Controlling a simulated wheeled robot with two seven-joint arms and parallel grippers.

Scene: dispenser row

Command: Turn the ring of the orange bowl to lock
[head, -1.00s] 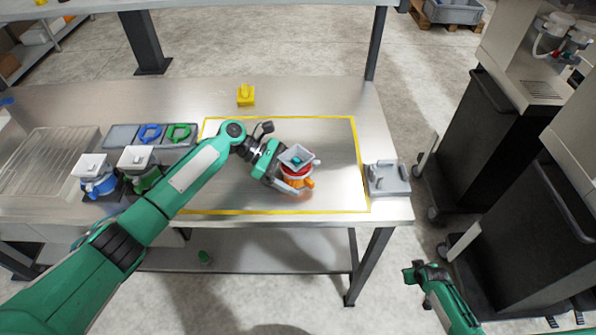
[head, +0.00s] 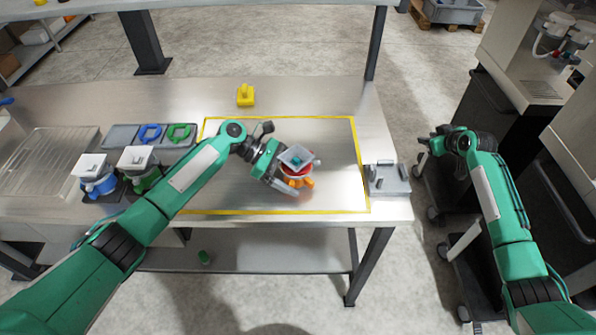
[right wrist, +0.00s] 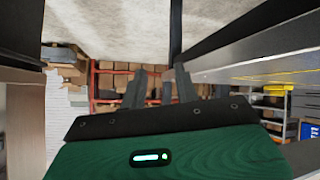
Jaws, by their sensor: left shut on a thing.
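The orange bowl (head: 292,182) stands inside the yellow-outlined area on the bench, with a red part and a grey square-topped piece (head: 295,157) above it. An orange tab sticks out at its lower right; I cannot clearly tell ring from bowl. My left gripper (head: 284,182) is at the bowl's left side and shut on it; the contact is partly hidden. My right gripper (head: 432,142) is raised off the bench's right edge, away from the bowl. In the right wrist view its fingers (right wrist: 160,88) are apart with nothing between them.
A grey fixture (head: 388,180) sits at the bench's right edge. White-topped blue (head: 95,178) and green (head: 140,170) units stand left, near a tray with blue and green rings (head: 165,132). A yellow piece (head: 245,96) lies behind. Dark cabinets stand at right.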

